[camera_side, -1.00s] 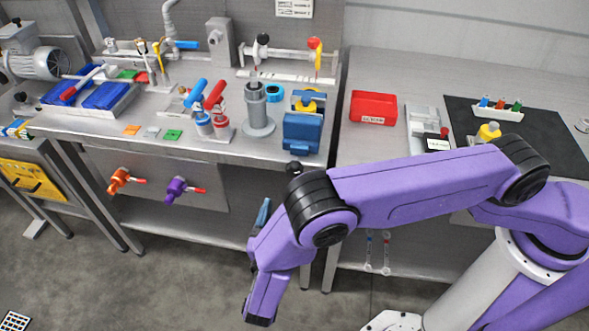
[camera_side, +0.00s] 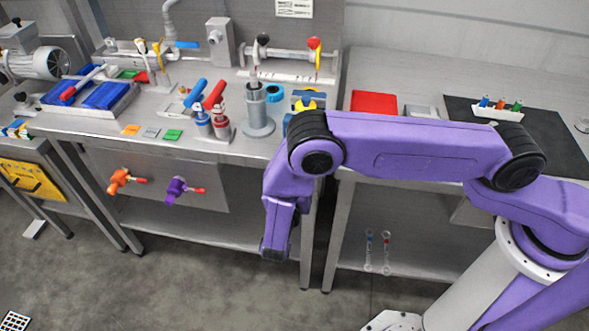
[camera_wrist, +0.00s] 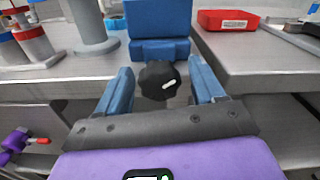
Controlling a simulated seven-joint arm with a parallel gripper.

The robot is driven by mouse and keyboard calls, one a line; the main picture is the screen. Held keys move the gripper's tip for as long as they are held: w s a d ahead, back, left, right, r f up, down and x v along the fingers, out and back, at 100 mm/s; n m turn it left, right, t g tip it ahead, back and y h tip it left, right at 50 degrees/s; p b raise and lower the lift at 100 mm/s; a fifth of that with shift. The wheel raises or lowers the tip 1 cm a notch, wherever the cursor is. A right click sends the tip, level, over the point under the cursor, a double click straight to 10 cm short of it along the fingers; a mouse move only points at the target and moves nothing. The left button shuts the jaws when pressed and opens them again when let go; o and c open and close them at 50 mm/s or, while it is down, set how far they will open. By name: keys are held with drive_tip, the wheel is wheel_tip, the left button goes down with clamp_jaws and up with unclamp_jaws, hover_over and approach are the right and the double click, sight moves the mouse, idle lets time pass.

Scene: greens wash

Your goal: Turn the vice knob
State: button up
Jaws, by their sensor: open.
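The vice (camera_wrist: 160,25) is a blue block at the front edge of the bench, upper middle of the wrist view. Its round black knob (camera_wrist: 157,79) with a white mark faces me below the block. My gripper (camera_wrist: 160,68) is open, with one blue finger on each side of the knob and a visible gap on both sides. How deep the knob sits between the fingers is hard to tell. In the side view my arm covers the knob, the fingers and most of the vice; only a blue sliver (camera_side: 287,121) of it shows.
A grey cylinder post (camera_wrist: 92,25) stands left of the vice. A red bin (camera_side: 373,102) is on the right bench. Orange (camera_side: 119,181) and purple (camera_side: 176,189) valves hang on the panel below the left bench. A gap separates the benches.

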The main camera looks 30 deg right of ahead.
drive_tip(key=c, duration=1)
drive_tip(key=shift+c, duration=0.2)
drive_tip(key=shift+m, duration=0.3)
drive_tip(key=m, duration=0.5)
drive_tip(key=shift+a+m, duration=0.1)
drive_tip(key=shift+m, duration=0.2)
drive_tip(key=m, duration=0.6)
drive_tip(key=shift+m, duration=0.3)
drive_tip(key=o, duration=1)
